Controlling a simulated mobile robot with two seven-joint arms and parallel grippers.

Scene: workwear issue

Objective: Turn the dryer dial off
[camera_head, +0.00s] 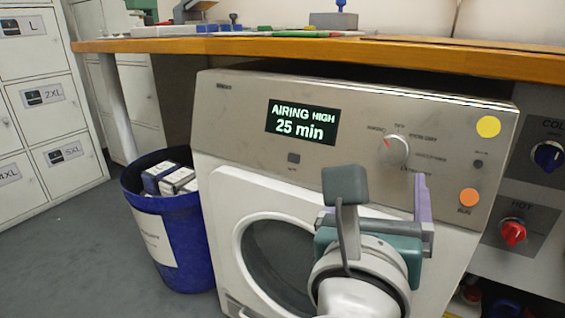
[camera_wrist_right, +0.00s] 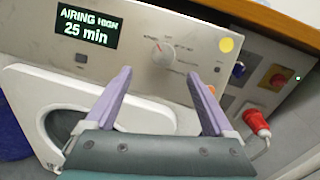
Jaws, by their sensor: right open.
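The dryer (camera_head: 235,115) stands under a wooden counter, its door shut. Its display (camera_head: 301,122) reads "AIRING HIGH 25 min". The round pale dial (camera_head: 396,150) sits on the panel right of the display, with a red pointer mark on its upper left. My right gripper (camera_head: 385,195) is open and empty, in front of the panel just below the dial. In the right wrist view the dial (camera_wrist_right: 162,54) lies beyond and between the spread purple fingers (camera_wrist_right: 163,90), apart from both. My left gripper is not in view.
A yellow disc (camera_head: 488,127) and an orange disc (camera_head: 469,198) are on the panel's right. Blue (camera_head: 547,156) and red (camera_head: 513,233) knobs sit further right. A blue bin (camera_head: 180,235) stands left of the dryer. The wooden counter (camera_head: 400,55) overhangs the panel.

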